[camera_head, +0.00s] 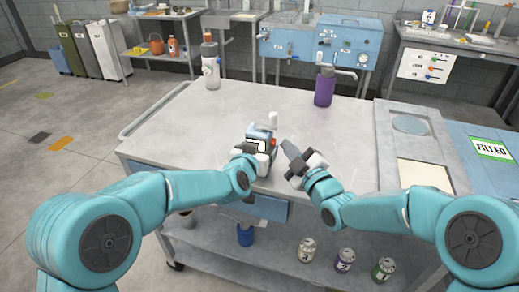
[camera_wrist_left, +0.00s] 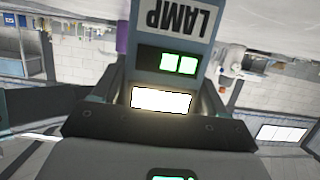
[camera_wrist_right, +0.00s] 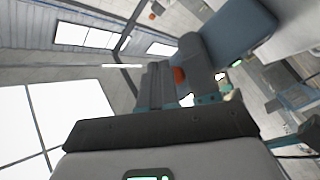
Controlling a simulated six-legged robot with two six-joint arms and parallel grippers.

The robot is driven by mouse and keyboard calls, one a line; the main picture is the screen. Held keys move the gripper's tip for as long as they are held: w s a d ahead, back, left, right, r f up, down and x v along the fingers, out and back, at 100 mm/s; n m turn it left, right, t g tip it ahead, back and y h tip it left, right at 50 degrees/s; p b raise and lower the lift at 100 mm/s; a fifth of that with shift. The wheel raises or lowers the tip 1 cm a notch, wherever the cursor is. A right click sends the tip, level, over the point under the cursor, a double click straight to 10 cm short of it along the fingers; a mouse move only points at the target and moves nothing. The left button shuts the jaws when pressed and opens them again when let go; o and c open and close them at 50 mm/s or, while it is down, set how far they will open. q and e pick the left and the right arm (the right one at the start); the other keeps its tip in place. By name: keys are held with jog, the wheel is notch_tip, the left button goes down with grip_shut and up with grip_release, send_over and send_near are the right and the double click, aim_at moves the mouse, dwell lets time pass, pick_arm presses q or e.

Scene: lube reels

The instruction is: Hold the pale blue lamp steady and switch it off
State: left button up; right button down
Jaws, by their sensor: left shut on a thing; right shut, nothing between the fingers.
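The pale blue lamp (camera_head: 259,132) stands at the near edge of the grey table top. In the left wrist view the lamp (camera_wrist_left: 172,52) shows an upside-down LAMP label, a lit green display and a brightly glowing white panel. My left gripper (camera_head: 256,148) is shut on the lamp, with fingers on both sides of it. An orange-red part (camera_head: 273,143) shows on the lamp's right side. My right gripper (camera_head: 287,148) is shut and empty, just right of the lamp; I cannot tell whether it touches. A round orange-red spot (camera_wrist_right: 179,75) shows ahead of its fingers.
A white bottle (camera_head: 211,68) and a purple bottle (camera_head: 324,87) stand farther back on the table (camera_head: 185,125). A grey panel with a recess (camera_head: 411,124) and a blue surface marked FILLED (camera_head: 492,148) lie right. Several cans (camera_head: 345,259) stand on the lower shelf.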

jog(key=shift+a, duration=0.1)
jog(key=shift+w+a, duration=0.15)
jog(key=shift+a, duration=0.4)
dwell(0.3)
jog(key=shift+d, duration=0.65)
jog(key=s+d, duration=0.2)
jog(key=d, duration=0.3)
jog(key=shift+d, duration=0.35)
jog(key=shift+s, duration=0.1)
